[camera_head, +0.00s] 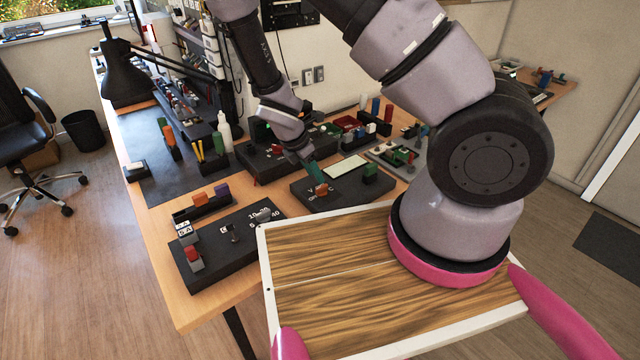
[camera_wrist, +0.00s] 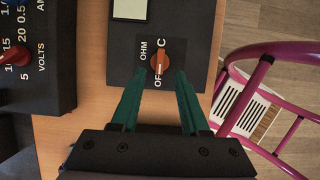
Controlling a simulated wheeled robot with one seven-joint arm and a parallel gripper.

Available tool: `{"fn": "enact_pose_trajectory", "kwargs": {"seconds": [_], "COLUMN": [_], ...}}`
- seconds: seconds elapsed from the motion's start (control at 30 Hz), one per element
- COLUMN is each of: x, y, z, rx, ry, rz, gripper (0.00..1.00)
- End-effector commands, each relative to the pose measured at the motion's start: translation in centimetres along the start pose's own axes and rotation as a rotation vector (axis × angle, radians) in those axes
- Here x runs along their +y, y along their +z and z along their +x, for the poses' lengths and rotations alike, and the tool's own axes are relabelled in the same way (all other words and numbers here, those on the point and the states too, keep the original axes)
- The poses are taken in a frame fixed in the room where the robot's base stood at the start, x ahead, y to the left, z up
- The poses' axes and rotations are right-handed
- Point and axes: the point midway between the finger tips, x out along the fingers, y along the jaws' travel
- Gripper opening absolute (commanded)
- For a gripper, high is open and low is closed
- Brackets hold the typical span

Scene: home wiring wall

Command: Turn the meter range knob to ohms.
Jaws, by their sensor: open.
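The meter (camera_head: 341,192) is a dark box on the wooden bench with a pale display (camera_head: 345,166). Its orange range knob (camera_wrist: 160,62) shows in the wrist view, with OHM printed to its left, C at its upper right and OF, partly hidden, below. A white mark on the knob points down, toward OF. My gripper (camera_wrist: 160,75) is open, its teal fingertips on either side of the knob with gaps showing. In the head view my gripper (camera_head: 314,172) is over the meter, next to the knob (camera_head: 321,189). Depth to the panel is hard to tell.
A second dark panel (camera_wrist: 45,50) with a red knob and VOLTS scale stands left of the meter in the wrist view. A dark box with a red switch (camera_head: 193,258) lies at the bench's near left. Several parts crowd the bench behind the meter.

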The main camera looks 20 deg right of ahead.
Motion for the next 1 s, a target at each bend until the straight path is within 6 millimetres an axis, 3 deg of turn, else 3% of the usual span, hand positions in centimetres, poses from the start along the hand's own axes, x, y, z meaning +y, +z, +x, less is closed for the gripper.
{"fn": "enact_pose_trajectory", "kwargs": {"seconds": [0.1, 0.3, 0.7, 0.73, 0.83, 1.0], "x": [-0.1, 0.0, 0.0, 0.0, 0.0, 0.0], "y": [0.1, 0.1, 0.0, 0.0, 0.0, 0.0], "z": [2.4, 5.0, 5.8, 5.8, 5.8, 5.8], "rx": [-0.002, 0.000, 0.001, 0.001, 0.001, 0.001], "ry": [-0.005, -0.002, 0.000, 0.000, 0.000, 0.000], "rz": [0.001, 0.002, 0.002, 0.002, 0.002, 0.003], "gripper": [0.45, 0.45, 0.45, 0.37, 0.00, 0.00]}}
